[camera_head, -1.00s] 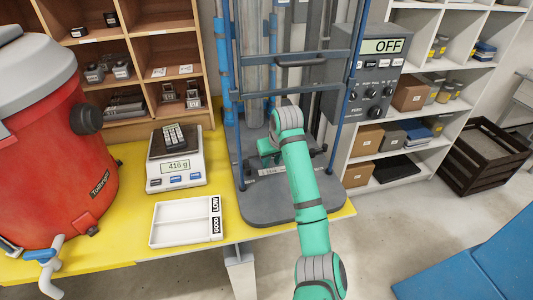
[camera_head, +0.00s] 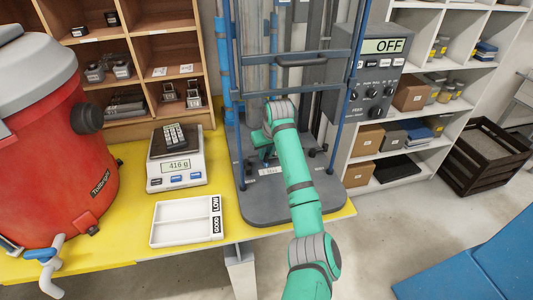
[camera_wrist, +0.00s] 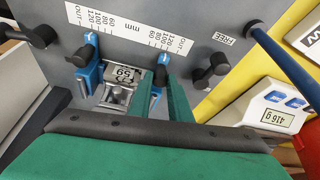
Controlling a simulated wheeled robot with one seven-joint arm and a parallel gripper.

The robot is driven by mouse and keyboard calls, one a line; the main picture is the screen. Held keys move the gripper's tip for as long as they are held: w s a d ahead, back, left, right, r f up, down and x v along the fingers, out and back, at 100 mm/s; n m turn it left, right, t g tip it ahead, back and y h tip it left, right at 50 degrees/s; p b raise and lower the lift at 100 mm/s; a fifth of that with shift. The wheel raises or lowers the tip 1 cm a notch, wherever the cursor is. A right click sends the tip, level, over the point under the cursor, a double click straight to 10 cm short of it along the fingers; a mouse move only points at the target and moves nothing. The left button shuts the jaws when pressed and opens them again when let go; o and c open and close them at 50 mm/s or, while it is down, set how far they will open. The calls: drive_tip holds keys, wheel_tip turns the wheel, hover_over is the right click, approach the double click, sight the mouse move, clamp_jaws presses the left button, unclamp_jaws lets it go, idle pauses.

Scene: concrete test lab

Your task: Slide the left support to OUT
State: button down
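Two blue supports with black knobs stand below a white millimetre scale (camera_wrist: 130,28) marked OUT at both ends. In the wrist view the machine is seen from the other side, so the left support (camera_wrist: 157,78) appears on the right, near the 100 to 120 marks. The other support (camera_wrist: 88,75) appears on the left, near its own 100 to 120 marks. My gripper (camera_wrist: 161,88) has its green fingers apart on either side of the left support's knob; firm contact cannot be seen. In the head view my gripper (camera_head: 262,141) is low inside the machine frame, and the supports are mostly hidden.
A metal fixture (camera_wrist: 118,92) sits between the supports. Black clamps (camera_wrist: 212,71) and (camera_wrist: 38,36) flank them. Blue uprights (camera_head: 237,100) bound the machine. A scale reading 416 g (camera_head: 176,170), a white tray (camera_head: 185,222) and a red drum (camera_head: 75,140) stand to the left.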

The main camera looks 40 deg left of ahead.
drive_tip(key=shift+s+a, duration=0.6)
drive_tip(key=shift+s, duration=0.15)
drive_tip(key=c, duration=1.9)
unclamp_jaws()
drive_tip(key=shift+r, duration=0.1)
drive_tip(key=shift+s+d+r, duration=0.1)
drive_tip(key=shift+r, duration=0.2)
drive_tip(key=shift+s+d+r, duration=0.15)
drive_tip(key=shift+d+r, duration=0.05)
drive_tip(key=shift+d, duration=0.1)
drive_tip(key=s+d, duration=0.2)
drive_tip(key=d, duration=0.1)
drive_tip(key=s+d, duration=0.2)
drive_tip(key=d, duration=0.1)
drive_tip(key=s+d, duration=0.2)
drive_tip(key=d, duration=0.1)
drive_tip(key=shift+s+d, duration=0.15)
drive_tip(key=shift+d, duration=0.2)
